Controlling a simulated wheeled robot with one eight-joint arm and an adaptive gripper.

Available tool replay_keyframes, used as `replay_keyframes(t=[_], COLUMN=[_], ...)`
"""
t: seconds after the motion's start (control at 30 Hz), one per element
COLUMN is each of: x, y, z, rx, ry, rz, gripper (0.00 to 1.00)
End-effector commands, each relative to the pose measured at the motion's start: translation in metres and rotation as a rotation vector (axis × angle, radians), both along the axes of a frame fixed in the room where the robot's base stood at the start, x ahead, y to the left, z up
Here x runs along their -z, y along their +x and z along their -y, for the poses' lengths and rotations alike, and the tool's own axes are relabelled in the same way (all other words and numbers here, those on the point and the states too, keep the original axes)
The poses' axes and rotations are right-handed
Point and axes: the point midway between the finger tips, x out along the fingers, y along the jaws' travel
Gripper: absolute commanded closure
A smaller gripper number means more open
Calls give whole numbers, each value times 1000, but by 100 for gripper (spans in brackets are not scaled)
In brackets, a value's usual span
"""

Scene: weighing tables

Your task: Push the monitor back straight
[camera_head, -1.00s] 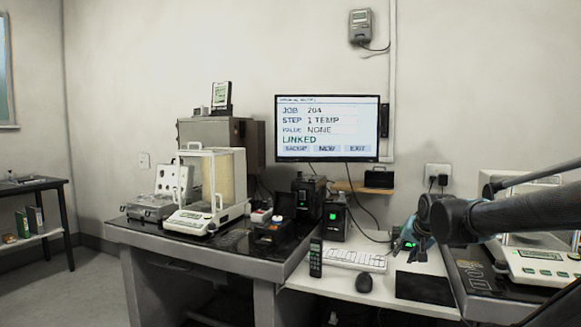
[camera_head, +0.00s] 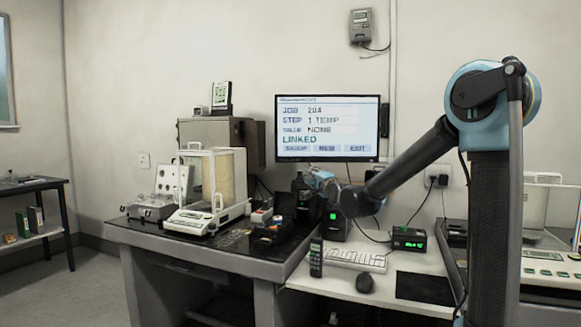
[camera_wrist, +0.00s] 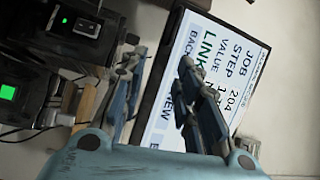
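The monitor (camera_head: 326,150) is a flat black-framed screen on the back wall, showing job text and "LINKED". In the head view its edges look close to level; any turn toward or away from the wall is hard to tell. My gripper (camera_head: 322,184) is in front of the monitor's lower edge, near its middle. In the wrist view the monitor (camera_wrist: 190,50) appears strongly slanted across the picture. There the two blue-grey fingers of my gripper (camera_wrist: 158,56) stand apart with nothing between them, overlapping the screen and its frame. Contact with the monitor cannot be told.
Black boxes with green lights (camera_head: 336,222) stand below the monitor. A glass balance (camera_head: 210,190) is at left.

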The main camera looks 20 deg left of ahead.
Motion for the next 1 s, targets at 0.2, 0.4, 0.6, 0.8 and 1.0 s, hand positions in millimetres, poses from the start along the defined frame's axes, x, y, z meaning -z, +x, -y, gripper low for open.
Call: replay_keyframes(t=[0.2,0.4,0.6,0.8,1.0], x=[-8,-11,-17,-22,-28], y=[0,12,38,65,92], z=[-31,-42,-62,-83,-104], rx=[-27,-28,-28,-27,-27], ry=[104,114,113,112,112], rz=[9,8,8,9,8], gripper=[70,70,70,70,70])
